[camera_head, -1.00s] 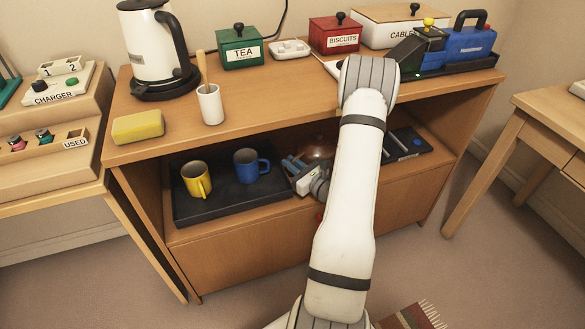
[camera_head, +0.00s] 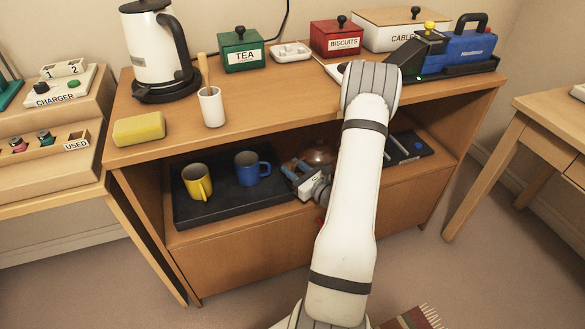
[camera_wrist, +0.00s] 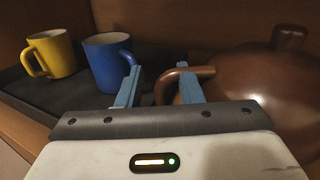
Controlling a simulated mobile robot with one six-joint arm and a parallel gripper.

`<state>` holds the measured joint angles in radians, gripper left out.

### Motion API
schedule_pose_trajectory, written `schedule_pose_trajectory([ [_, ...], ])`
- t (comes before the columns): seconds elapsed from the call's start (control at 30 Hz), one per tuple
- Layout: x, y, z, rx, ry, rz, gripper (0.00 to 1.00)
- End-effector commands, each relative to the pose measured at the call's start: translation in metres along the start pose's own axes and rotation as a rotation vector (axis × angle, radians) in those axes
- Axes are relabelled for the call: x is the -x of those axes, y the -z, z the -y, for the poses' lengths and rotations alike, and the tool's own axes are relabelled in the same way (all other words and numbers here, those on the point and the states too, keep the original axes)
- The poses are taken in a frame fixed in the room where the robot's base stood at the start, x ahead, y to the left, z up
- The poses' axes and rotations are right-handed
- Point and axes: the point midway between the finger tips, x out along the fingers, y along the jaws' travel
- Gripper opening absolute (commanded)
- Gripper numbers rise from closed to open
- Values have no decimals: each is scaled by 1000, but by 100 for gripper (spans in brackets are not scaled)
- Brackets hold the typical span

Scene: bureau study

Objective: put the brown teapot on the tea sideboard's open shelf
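The brown teapot (camera_head: 320,151) rests on the sideboard's open shelf (camera_head: 215,229), partly hidden behind my arm. In the wrist view the round, glossy teapot (camera_wrist: 265,85) fills the right side, its handle pointing left. My gripper (camera_head: 291,169) is inside the shelf space, at the handle side of the teapot. In the wrist view my gripper (camera_wrist: 158,86) has its two blue fingers apart. The curved end of the handle shows between them, and the right finger overlaps the handle loop. Whether a finger touches the handle cannot be told.
On the shelf's left, a dark tray (camera_head: 215,208) holds a yellow mug (camera_head: 196,182) and a blue mug (camera_head: 247,170), close to my left finger. A dark rack (camera_head: 408,147) lies right of my arm. The sideboard top (camera_head: 265,96) hangs over the shelf.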

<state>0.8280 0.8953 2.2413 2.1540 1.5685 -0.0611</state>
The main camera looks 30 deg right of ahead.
Motion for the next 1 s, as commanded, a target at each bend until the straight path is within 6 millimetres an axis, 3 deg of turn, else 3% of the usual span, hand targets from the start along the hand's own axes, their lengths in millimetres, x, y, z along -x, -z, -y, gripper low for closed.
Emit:
schedule_pose_trajectory([
  [0.5,98,-1,1,-3,5,-1,33],
  [0.77,113,-4,-4,6,-21,1,33],
  [0.87,100,-21,-24,42,-134,5,33],
  [1.0,75,-64,-90,157,-463,5,33],
])
